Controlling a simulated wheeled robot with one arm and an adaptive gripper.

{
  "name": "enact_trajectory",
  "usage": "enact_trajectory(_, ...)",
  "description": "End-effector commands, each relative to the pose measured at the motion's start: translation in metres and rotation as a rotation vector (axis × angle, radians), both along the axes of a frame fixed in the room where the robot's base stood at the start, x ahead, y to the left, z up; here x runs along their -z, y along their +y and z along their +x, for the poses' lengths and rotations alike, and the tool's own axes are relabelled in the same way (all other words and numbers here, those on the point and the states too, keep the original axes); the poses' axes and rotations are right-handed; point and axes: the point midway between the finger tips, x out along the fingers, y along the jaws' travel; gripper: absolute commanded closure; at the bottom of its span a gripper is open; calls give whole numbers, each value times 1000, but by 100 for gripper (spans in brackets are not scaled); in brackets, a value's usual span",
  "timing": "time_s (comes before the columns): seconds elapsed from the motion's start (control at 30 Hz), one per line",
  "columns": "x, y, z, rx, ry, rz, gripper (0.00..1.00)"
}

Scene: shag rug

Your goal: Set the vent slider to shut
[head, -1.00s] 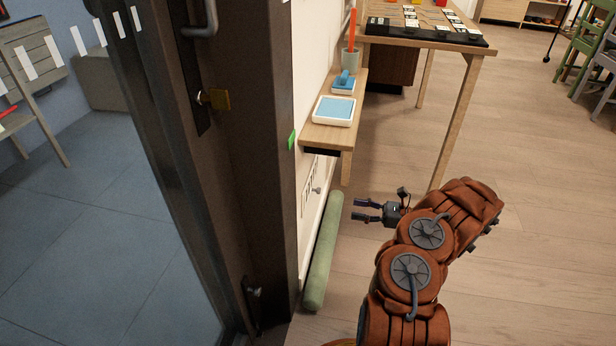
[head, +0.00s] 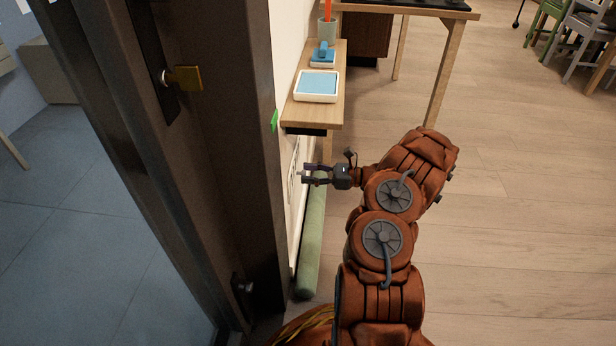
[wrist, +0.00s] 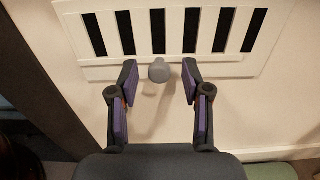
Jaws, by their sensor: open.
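The vent (wrist: 207,15) is a white wall plate with several dark vertical slots, seen in the wrist view. Its slots show as dark gaps between white bars. A grey round knob (wrist: 159,70) stands out from the slider strip (wrist: 105,73) below the slots. My gripper (wrist: 160,78) is open, with one finger on each side of the knob and a gap to both. In the head view my gripper (head: 307,174) is at the wall below the small shelf. It hides most of the vent there.
A wooden shelf (head: 333,108) with a blue-topped white tray (head: 317,85) is just above my gripper. A green roll (head: 311,245) lies along the wall's foot. A dark door frame (head: 262,200) stands at left.

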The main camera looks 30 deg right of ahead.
Motion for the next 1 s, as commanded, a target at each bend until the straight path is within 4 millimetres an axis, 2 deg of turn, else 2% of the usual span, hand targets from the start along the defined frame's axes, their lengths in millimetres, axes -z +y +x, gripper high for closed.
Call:
enact_trajectory(0.33, 0, 6, 4, 1, 2, 1, 53)
enact_trajectory(0.8, 0, 6, 4, 0, 2, 1, 100)
enact_trajectory(1.0, 0, 6, 4, -1, 2, 1, 100)
